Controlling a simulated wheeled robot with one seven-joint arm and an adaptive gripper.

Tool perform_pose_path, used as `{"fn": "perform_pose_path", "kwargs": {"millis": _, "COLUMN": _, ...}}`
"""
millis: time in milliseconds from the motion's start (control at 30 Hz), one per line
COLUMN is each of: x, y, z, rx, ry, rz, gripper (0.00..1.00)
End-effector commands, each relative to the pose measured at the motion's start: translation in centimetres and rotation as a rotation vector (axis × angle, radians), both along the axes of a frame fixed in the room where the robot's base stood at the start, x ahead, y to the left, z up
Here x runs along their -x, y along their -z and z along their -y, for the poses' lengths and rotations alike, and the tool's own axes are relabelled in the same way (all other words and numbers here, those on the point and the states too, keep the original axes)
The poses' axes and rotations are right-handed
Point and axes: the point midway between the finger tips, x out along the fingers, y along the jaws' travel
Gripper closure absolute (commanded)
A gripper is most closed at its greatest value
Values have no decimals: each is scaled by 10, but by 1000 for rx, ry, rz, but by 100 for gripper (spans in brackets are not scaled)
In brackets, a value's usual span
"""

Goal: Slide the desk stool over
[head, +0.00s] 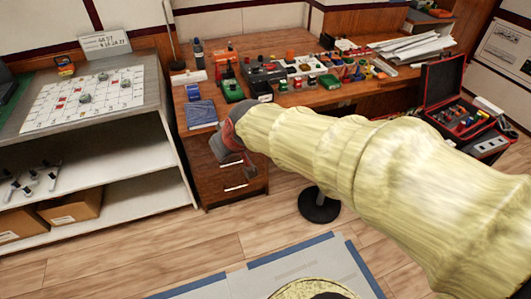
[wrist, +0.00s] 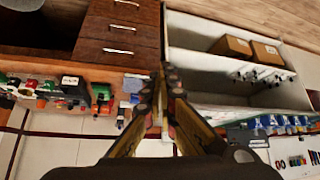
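A black round floor base (head: 319,207), which looks like the desk stool's foot, stands on the wood floor in front of the desk. The rest of the stool is hidden behind my sleeved arm in the head view.
The wooden desk (head: 240,52) carries many small parts, with a drawer block (head: 228,188) below. A shelf unit (head: 130,160) with boxes stands at left. An open red-lined case (head: 460,110) is at right. A blue-edged floor sheet (head: 300,262) lies in front; bare floor surrounds the black base.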

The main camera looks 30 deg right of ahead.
Motion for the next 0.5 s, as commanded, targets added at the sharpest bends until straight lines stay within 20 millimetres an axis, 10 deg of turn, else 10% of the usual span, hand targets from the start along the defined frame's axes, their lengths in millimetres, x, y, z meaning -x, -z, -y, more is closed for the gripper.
{"fn": "perform_pose_path", "kwargs": {"millis": 300, "x": 153, "y": -18, "z": -17, "rx": -16, "ry": 26, "rz": -125, "gripper": 100}}
{"fn": "perform_pose_path", "kwargs": {"millis": 500, "x": 195, "y": -14, "z": -15, "rx": -14, "ry": 49, "rz": -166, "gripper": 100}}
